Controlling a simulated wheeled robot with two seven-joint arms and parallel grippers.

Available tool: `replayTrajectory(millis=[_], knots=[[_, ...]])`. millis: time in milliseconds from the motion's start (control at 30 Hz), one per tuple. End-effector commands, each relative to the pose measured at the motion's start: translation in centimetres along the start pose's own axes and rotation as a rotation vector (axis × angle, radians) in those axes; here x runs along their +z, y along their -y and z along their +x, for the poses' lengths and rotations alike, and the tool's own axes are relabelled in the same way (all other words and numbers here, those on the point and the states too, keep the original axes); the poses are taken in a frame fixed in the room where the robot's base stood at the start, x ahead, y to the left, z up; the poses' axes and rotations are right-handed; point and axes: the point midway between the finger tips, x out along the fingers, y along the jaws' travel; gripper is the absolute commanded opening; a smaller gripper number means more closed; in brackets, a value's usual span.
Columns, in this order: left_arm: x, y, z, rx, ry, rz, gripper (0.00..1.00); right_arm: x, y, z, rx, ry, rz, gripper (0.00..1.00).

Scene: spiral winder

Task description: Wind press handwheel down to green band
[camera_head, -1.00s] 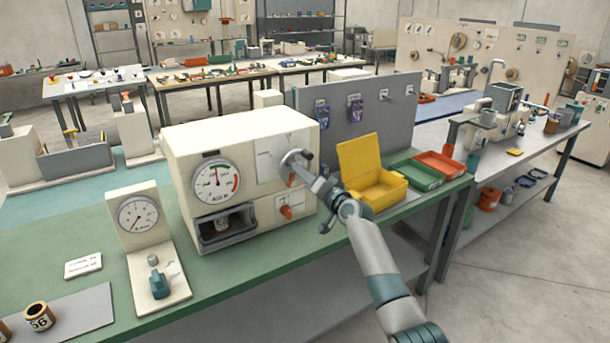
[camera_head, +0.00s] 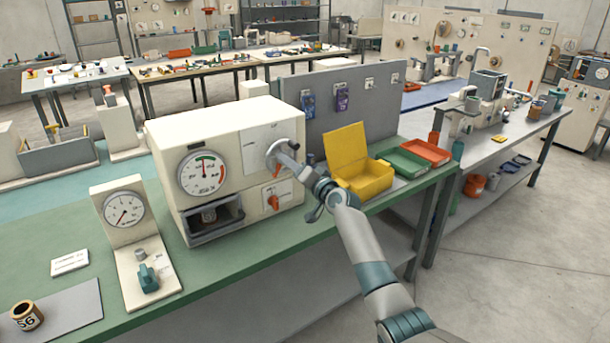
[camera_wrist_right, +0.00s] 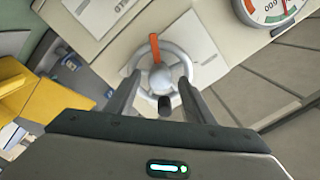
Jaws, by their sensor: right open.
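The press is a cream box (camera_head: 185,133) on the green bench. Its grey handwheel (camera_head: 272,153) is on the front face, partly hidden by my right gripper (camera_head: 286,158). In the right wrist view the handwheel (camera_wrist_right: 188,58) shows a round hub, an orange marker (camera_wrist_right: 154,48) and a dark knob (camera_wrist_right: 165,105). My right gripper (camera_wrist_right: 160,88) is open, its fingers either side of the hub and knob; contact cannot be told. The press gauge (camera_head: 204,174) has a green band at its top and a red band at right. Its needle points roughly upward; whether it is inside the green is unclear.
An orange lever (camera_head: 273,203) sits below the handwheel. A smaller gauge stand (camera_head: 124,209) is left of the press. A yellow open box (camera_head: 362,180) and green (camera_head: 398,162) and red (camera_head: 427,152) trays lie to the right. The bench front left of the press is partly clear.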

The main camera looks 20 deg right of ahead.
Motion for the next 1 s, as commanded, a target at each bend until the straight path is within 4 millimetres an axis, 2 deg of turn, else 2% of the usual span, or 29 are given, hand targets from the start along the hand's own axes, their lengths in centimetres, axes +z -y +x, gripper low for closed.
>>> replayTrajectory(millis=[167,367,1000], knots=[[0.0,0.0,0.1,0.0,0.0,0.0,0.31,0.0,-0.1,-0.8,-0.001,0.0,-0.002,0.48],[0.0,0.0,0.2,0.0,0.0,0.0,0.31,0.0,-0.1,-3.0,0.0,-0.001,-0.001,0.48],[0.2,0.0,2.4,0.0,0.0,0.0,0.31,0.2,-0.3,-13.3,0.001,-0.001,-0.002,0.48]])
